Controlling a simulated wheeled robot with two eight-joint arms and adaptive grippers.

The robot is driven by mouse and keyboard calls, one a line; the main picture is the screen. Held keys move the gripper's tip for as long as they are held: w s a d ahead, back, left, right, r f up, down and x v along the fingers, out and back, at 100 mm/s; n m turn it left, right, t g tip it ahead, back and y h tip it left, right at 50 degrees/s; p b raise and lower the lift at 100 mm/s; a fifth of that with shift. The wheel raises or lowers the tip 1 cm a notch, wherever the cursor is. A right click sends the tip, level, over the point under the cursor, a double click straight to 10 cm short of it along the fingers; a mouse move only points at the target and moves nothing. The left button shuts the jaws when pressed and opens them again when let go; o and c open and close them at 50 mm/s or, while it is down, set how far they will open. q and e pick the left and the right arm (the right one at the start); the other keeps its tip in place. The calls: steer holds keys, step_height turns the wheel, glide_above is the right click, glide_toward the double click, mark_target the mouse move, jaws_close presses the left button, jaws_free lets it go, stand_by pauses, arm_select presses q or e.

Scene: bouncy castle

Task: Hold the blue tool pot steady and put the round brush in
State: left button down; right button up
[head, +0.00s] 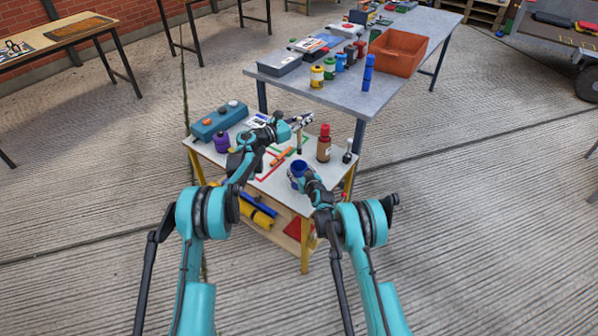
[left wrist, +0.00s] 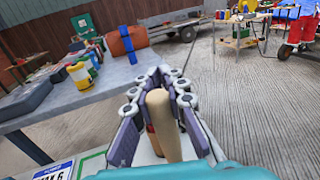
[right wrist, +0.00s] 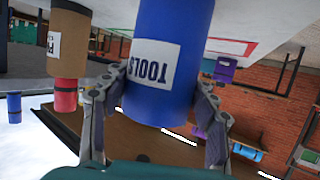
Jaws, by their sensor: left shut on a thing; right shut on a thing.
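The blue tool pot (head: 297,169) stands at the front right of the small white table. In the right wrist view the pot (right wrist: 165,95) shows upside down with a TOOLS label. My right gripper (head: 303,180) is shut on it, one finger on each side. My left gripper (head: 302,121) is shut on the round brush, above the table and beyond the pot. The brush's pale wooden handle (left wrist: 164,125) stands between the fingers in the left wrist view. The handle (head: 299,141) hangs below the gripper in the head view, apart from the pot. The bristles cannot be made out.
A brown bottle with a red cap (head: 324,148) and a small black-topped bottle (head: 347,153) stand right of the pot. An orange tool (head: 282,156) lies on the table (head: 264,190). A teal box (head: 219,121) and a purple pot (head: 222,142) stand at left. A grey bench (head: 340,92) stands behind.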

arm_select(q)
step_height(320, 180, down, 10)
stand_by(1.1)
steer(key=c, duration=1.4)
jaws_free()
steer(key=shift+c, duration=0.2)
steer(key=v, duration=1.2)
arm_select(e)
steer(key=o, duration=1.5)
